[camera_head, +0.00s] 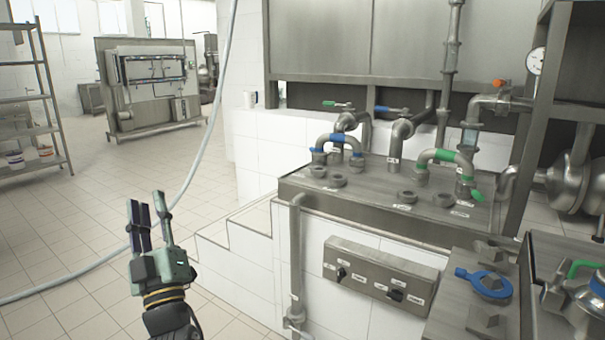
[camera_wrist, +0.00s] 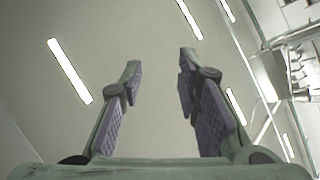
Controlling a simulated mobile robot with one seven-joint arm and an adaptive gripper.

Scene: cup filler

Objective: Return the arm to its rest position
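My gripper (camera_head: 150,212) is at the lower left of the head view, pointing up over the tiled floor, left of the white tiled steps. Its two fingers stand apart with nothing between them. In the wrist view my gripper (camera_wrist: 158,85) shows both fingers with ribbed purple pads and an empty gap between them. Behind them are the ceiling and its light strips. The lower arm is cut off by the bottom edge of the head view.
A steel counter (camera_head: 345,205) with pipes and valves fills the right. A control box (camera_head: 381,273) with knobs is on its tiled front. A pale hose (camera_head: 205,135) hangs behind my gripper and runs along the floor. A shelf rack (camera_head: 40,100) stands far left. Open floor lies left.

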